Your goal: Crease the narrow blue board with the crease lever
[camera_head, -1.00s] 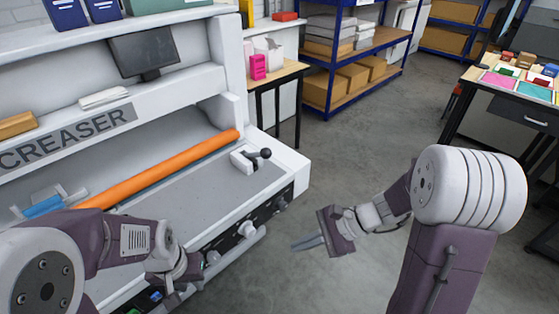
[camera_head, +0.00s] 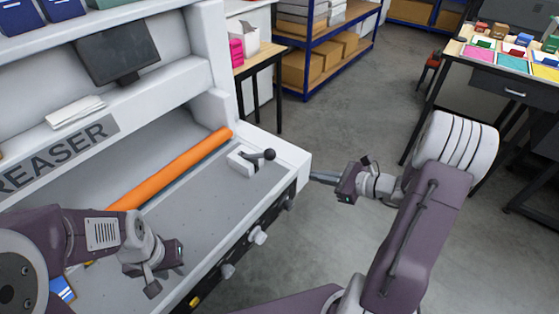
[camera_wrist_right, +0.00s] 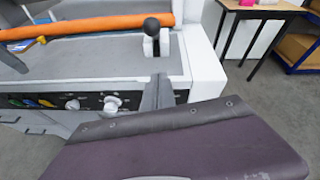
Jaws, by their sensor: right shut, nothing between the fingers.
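The crease lever, a black knob (camera_head: 268,155) on a stub in a pale block, stands at the right end of the creaser's grey bed (camera_head: 215,195). The right wrist view also shows the lever (camera_wrist_right: 152,27), beyond my fingertips. My right gripper (camera_head: 322,178) is shut and empty, just off the creaser's right front corner, to the right of the lever. Its fingers (camera_wrist_right: 158,92) show close together in the wrist view. My left gripper (camera_head: 152,287) hangs over the bed's near left part; its jaws are unclear. A blue piece (camera_head: 62,290), perhaps the narrow blue board, is partly hidden by my left arm.
An orange bar (camera_head: 175,170) runs along the creaser's bed. Knobs (camera_head: 258,235) line its front face. A work table (camera_head: 510,80) with coloured sheets stands at right, and a blue-framed shelf (camera_head: 325,60) at the back. The grey floor (camera_head: 350,120) between them is clear.

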